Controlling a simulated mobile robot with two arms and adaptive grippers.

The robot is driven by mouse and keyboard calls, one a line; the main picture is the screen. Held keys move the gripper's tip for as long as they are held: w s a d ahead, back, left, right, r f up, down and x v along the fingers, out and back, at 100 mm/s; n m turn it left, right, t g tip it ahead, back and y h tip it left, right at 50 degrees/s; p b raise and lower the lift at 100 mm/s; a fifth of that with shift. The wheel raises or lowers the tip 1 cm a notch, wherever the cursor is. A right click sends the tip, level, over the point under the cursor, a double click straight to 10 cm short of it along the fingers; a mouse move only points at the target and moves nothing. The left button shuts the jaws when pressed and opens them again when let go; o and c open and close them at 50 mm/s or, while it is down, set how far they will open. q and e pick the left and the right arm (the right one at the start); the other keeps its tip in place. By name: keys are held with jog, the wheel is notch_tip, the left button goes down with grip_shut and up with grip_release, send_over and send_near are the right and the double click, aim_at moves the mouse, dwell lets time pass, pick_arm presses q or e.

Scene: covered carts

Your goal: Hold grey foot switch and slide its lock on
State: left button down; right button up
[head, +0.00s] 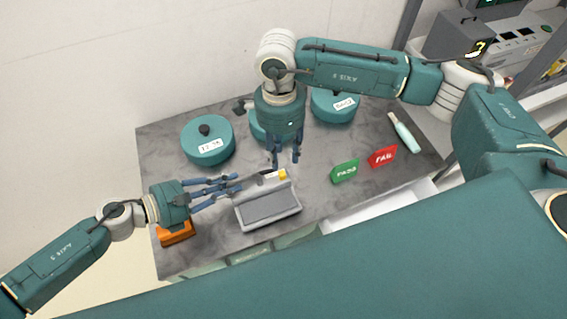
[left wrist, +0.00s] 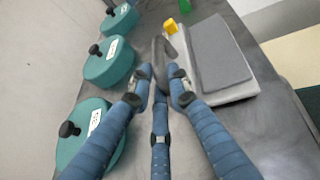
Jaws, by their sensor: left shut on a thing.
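The grey foot switch (head: 268,222) lies on the grey table, with a wide dark pedal in a lighter body. It also shows in the left wrist view (left wrist: 217,60). Its small yellow lock (head: 283,174) is at the far edge, seen again in the left wrist view (left wrist: 170,27). My left gripper (head: 238,182) is shut on the dark side part of the foot switch (left wrist: 162,50). My right gripper (head: 286,165) points down just above the yellow lock, its blue fingers apart. Whether a finger touches the lock cannot be told.
Several round teal lidded pots (head: 208,141) stand along the back. A green PASS sign (head: 344,171) and a red FAIL sign (head: 382,156) stand to the right, near a pale bottle (head: 404,133). An orange block (head: 177,234) lies under my left gripper.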

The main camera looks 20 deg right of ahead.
pick_arm(q)
jog(key=shift+a+f, duration=0.15)
jog(key=shift+f, duration=0.1)
pick_arm(e)
jog(key=shift+w+r, duration=0.2)
jog(key=shift+r, duration=2.1)
pick_arm(q)
jog(key=c, duration=1.6)
grip_release()
jog(key=shift+o, duration=0.2)
jog(key=shift+r, duration=0.1)
